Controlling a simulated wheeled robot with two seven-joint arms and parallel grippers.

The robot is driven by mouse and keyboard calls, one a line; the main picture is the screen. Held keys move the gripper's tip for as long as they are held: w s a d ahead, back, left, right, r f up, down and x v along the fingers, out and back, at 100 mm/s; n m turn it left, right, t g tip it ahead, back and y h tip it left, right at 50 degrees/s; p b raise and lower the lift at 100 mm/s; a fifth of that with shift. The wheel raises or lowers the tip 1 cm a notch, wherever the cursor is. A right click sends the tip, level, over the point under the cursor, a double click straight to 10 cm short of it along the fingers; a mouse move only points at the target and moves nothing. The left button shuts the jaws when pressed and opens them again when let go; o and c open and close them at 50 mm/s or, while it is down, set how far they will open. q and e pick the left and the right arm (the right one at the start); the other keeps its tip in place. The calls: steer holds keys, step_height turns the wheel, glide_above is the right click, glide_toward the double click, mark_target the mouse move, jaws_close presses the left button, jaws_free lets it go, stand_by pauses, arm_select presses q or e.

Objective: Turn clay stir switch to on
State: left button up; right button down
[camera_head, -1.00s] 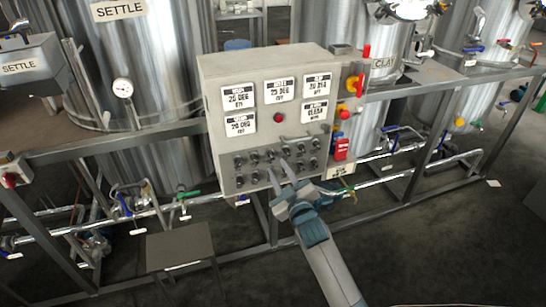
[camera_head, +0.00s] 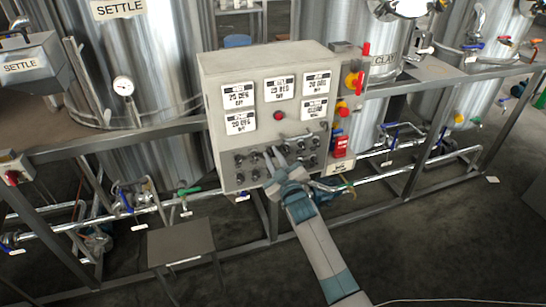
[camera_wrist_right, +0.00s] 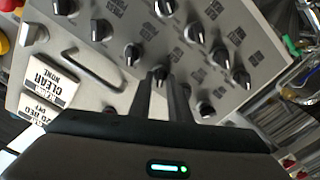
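The grey control box (camera_head: 218,150) carries several rows of small black knob switches on its lower front. Their labels are too small or blurred to read, so I cannot tell which is the clay stir switch. My right gripper (camera_head: 273,152) is at these rows, fingers pointing at the panel. In the right wrist view, its two dark fingers are apart, with one black knob (camera_wrist_right: 160,72) at the gap between their tips. I see no clear contact with it. My left gripper is not in view.
Neighbouring knobs (camera_wrist_right: 132,53) sit close around the fingers. A bar handle (camera_wrist_right: 91,70) is on the panel. A red-and-yellow switch (camera_head: 354,82) and a red box (camera_head: 340,146) are right of the control box. Pipes and frame rails run below.

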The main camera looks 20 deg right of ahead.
steer(key=shift+m, duration=0.4)
steer(key=m+p, duration=0.1)
steer(key=m, duration=0.4)
steer(key=shift+d, duration=0.1)
steer(key=m, duration=0.6)
steer(key=shift+d, duration=0.15)
stand_by(0.3)
steer(key=c, duration=1.9)
jaws_free()
steer(key=shift+o, duration=0.2)
steer(key=s+b, duration=0.3)
steer(key=s, duration=1.4)
steer(key=shift+s+d+b, duration=0.2)
steer(key=shift+d+b, duration=0.1)
steer(key=shift+b, duration=0.05)
